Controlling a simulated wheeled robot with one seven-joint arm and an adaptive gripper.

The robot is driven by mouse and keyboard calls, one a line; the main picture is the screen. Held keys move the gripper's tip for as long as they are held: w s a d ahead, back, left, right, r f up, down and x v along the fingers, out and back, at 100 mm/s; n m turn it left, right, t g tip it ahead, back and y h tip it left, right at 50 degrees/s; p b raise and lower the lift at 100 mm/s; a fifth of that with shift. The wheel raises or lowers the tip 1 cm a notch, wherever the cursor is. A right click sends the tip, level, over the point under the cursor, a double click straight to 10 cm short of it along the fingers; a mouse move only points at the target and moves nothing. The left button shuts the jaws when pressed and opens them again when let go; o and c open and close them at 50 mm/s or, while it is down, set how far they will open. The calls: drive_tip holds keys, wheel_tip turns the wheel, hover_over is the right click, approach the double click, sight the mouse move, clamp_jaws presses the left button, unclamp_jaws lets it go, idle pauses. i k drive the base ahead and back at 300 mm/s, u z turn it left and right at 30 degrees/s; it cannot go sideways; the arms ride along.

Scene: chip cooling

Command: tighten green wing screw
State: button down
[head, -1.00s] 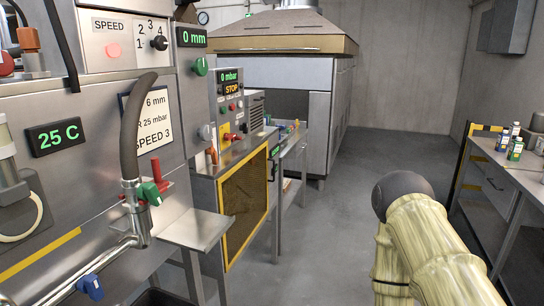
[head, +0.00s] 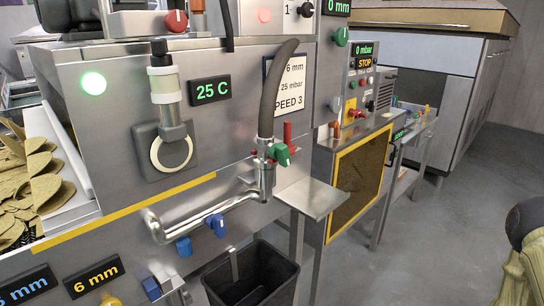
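A green winged screw or handle (head: 281,153) sits on the metal pipe fitting, below the end of a dark grey hose (head: 278,90). A red part stands upright just behind it. A separate round green knob (head: 341,37) is on the panel below the "0 mm" display. I cannot tell how tight the green winged piece is. Only a part of my arm (head: 524,235) shows at the right edge, well away from the green piece. My gripper is not in view.
A steel shelf (head: 312,198) juts out to the right of the fitting. Chips (head: 32,185) lie at the left. The floor (head: 440,235) at the right is clear.

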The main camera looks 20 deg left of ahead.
sight(280, 152)
drive_tip(key=k, duration=1)
drive_tip(key=z, duration=1.6)
drive_tip(key=i, duration=1.05)
drive_tip(key=u, duration=2.2)
